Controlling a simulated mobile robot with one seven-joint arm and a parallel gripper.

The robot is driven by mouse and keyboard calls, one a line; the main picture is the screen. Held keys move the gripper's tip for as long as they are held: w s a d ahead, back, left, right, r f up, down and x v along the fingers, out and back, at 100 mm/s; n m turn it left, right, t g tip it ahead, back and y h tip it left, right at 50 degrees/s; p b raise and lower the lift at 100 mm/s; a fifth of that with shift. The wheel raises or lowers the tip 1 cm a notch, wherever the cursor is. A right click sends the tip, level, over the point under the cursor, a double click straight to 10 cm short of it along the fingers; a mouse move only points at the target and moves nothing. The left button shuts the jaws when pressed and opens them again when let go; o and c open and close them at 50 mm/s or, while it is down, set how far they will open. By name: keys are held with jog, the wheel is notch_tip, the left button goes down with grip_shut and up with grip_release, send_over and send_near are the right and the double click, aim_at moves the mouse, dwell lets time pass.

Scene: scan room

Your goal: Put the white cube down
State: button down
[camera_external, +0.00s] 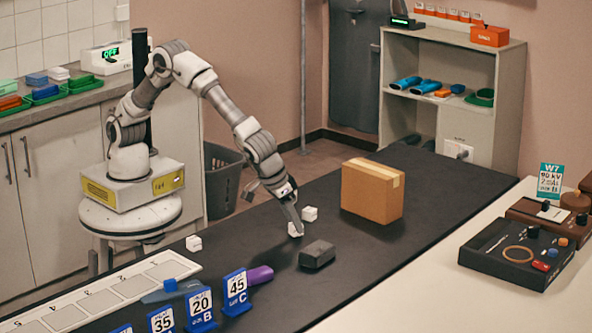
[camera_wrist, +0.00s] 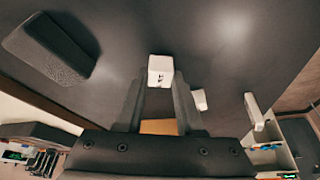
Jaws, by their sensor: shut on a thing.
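A white cube (camera_external: 295,230) is between the fingertips of my gripper (camera_external: 293,218), low over the black table (camera_external: 240,225). In the wrist view the cube (camera_wrist: 161,70) shows at the ends of the two dark fingers (camera_wrist: 160,90), which are shut on it. It has a small dark mark on one face. I cannot tell whether its underside touches the table. A second white cube (camera_external: 309,213) stands just behind and to the right. A third white cube (camera_external: 193,243) lies at the left edge of the table.
A dark grey block (camera_external: 317,254) lies just right of my gripper. A cardboard box (camera_external: 372,191) stands farther back. Blue number cards (camera_external: 201,306), a purple object (camera_external: 259,275) and a white marked strip (camera_external: 110,290) are at front left. Bare table lies between.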

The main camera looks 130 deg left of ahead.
jog(key=shift+f, duration=0.25)
jog(key=shift+f, duration=0.3)
jog(key=c, duration=0.5)
grip_release()
jog(key=shift+r, duration=0.1)
jog(key=shift+c, duration=0.2)
jog(key=shift+r, duration=0.15)
